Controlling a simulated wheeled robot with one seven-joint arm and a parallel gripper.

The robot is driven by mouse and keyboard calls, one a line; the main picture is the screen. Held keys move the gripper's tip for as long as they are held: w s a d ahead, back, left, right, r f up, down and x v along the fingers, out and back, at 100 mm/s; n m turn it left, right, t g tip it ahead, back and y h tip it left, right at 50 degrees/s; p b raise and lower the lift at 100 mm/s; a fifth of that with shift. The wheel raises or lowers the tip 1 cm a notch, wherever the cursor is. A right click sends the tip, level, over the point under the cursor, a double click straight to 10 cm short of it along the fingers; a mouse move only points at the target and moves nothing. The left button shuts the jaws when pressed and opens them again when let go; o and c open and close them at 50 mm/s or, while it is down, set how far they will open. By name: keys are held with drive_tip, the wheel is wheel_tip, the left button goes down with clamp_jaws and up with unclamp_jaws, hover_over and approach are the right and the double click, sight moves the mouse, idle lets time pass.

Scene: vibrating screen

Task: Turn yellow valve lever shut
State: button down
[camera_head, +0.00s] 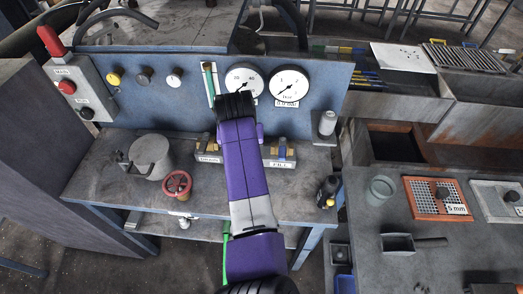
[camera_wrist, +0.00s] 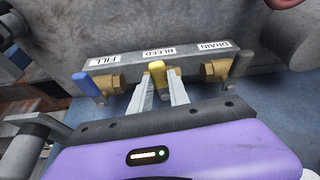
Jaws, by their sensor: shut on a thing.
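The yellow valve lever (camera_wrist: 157,69) stands at the middle of the manifold block (camera_wrist: 126,57), below its BLEED label (camera_wrist: 159,51). My gripper (camera_wrist: 160,80) is shut on this lever, with one finger on each side of it. In the head view my purple arm covers the lever and my gripper. The lever points toward the wrist camera, and its exact angle to the valve body cannot be told.
A blue lever (camera_wrist: 85,84) on the FILL valve and the brass DRAIN valve (camera_wrist: 215,70) flank the yellow lever closely. A blue panel with gauges (camera_head: 290,86) rises behind. A red handwheel (camera_head: 177,184) and grey pot (camera_head: 151,156) stand to the left.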

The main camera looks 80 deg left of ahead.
drive_tip(key=shift+s+a+m+t, duration=0.1)
drive_tip(key=shift+s+m+t, duration=0.2)
drive_tip(key=shift+m, duration=0.3)
drive_tip(key=c, duration=1.2)
unclamp_jaws()
drive_tip(key=shift+c, duration=0.2)
drive_tip(key=v, duration=0.7)
drive_tip(key=shift+r, duration=0.4)
drive_tip(key=shift+s, duration=0.1)
